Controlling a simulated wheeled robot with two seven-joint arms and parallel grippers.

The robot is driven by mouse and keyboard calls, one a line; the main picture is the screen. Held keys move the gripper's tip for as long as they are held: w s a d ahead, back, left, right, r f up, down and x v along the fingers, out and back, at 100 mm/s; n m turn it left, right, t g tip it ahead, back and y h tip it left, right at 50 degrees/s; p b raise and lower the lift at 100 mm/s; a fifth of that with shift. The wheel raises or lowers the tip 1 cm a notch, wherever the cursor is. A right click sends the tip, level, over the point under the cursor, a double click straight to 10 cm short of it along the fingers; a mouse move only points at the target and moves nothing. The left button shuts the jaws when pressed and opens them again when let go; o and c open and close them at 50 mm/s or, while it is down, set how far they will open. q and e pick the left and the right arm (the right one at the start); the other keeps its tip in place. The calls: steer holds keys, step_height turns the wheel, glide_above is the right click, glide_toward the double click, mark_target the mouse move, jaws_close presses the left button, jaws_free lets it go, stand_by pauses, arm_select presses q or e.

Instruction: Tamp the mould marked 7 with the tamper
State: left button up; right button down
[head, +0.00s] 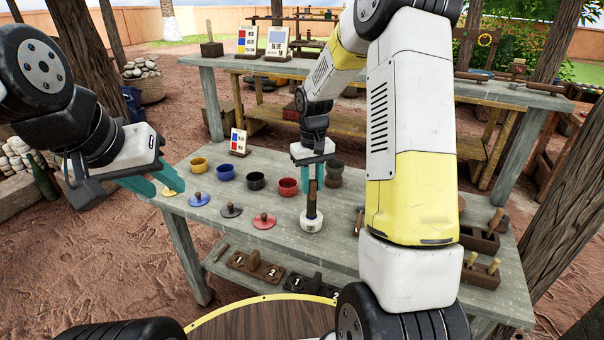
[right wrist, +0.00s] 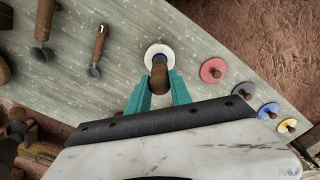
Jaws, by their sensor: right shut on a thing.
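My right gripper (head: 316,178) is shut on the upright wooden handle of a tool (head: 311,198), perhaps the tamper. The tool's lower end is in or just over a small white round pot (head: 311,223) on the table; I cannot tell which. In the right wrist view the handle (right wrist: 160,74) is between the teal fingers (right wrist: 160,88), with the white rim (right wrist: 158,50) beyond. My left gripper (head: 153,182) is open and empty beyond the table's left edge. Numbered dark blocks on the lower shelf read 1 and 2 (head: 254,267); I see no 7.
Yellow (head: 199,165), blue (head: 226,173), black (head: 256,181) and red (head: 288,187) pots stand along the table (head: 190,210), with knobbed lids in front. Dark boxes (head: 479,237) are at the right. A back bench (head: 215,61) holds signs. My right arm hides part of the table.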

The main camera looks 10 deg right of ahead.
steer(key=shift+f, duration=0.8)
stand_by(0.9)
steer(key=shift+r, duration=0.1)
steer(key=shift+r, duration=4.2)
